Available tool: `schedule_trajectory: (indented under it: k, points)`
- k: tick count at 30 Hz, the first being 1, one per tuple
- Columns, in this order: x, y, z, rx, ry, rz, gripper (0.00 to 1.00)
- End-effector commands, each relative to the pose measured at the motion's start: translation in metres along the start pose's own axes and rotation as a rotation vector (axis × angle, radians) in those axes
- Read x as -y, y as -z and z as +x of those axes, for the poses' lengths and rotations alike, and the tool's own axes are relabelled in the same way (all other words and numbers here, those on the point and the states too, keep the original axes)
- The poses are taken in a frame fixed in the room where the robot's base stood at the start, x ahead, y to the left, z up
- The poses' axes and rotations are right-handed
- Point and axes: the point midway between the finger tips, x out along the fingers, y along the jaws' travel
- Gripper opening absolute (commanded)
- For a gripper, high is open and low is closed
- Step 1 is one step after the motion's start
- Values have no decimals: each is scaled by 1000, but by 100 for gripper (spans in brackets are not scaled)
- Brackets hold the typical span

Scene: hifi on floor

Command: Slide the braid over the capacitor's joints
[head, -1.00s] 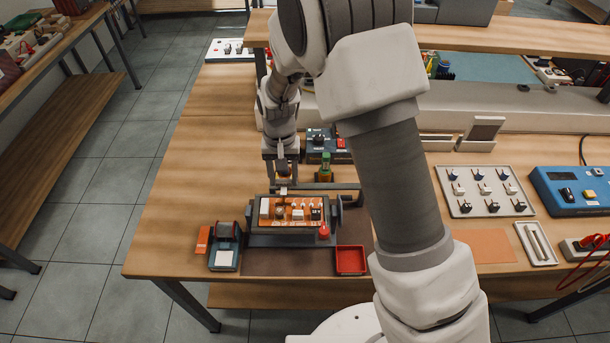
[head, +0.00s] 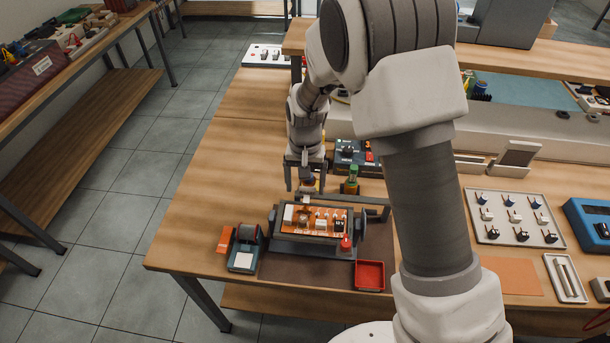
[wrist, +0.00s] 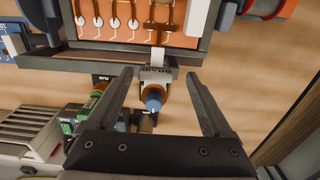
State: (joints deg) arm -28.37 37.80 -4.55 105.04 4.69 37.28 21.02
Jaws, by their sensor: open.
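A board (head: 316,220) in orange with white and black parts and several shiny joints sits in a grey holder (head: 305,247). It fills the top of the wrist view (wrist: 135,22). I cannot tell which part is the capacitor. The braid, a pale piece labelled BRAID (wrist: 155,73) with an orange-brown ring and blue end, shows in the wrist view beside the holder's near bar. A pale strip runs from it to the board's edge. My gripper (wrist: 158,80) is open, its fingers on either side of the braid with gaps. In the head view my gripper (head: 306,190) is above the holder's far side.
A green-topped bottle (head: 351,181) and a dark control box (head: 358,155) stand close to the gripper's right. Bare wood lies to the left.

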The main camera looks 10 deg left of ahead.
Motion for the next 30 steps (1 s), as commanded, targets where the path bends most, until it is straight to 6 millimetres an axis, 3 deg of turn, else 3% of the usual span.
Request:
schedule_trajectory:
  k: [5, 21, 30]
  points:
    - [0, 1, -20, -4, 2, 0, 85]
    - [1, 1, -144, -5, 3, -1, 85]
    - [1, 0, -173, -2, 1, 0, 85]
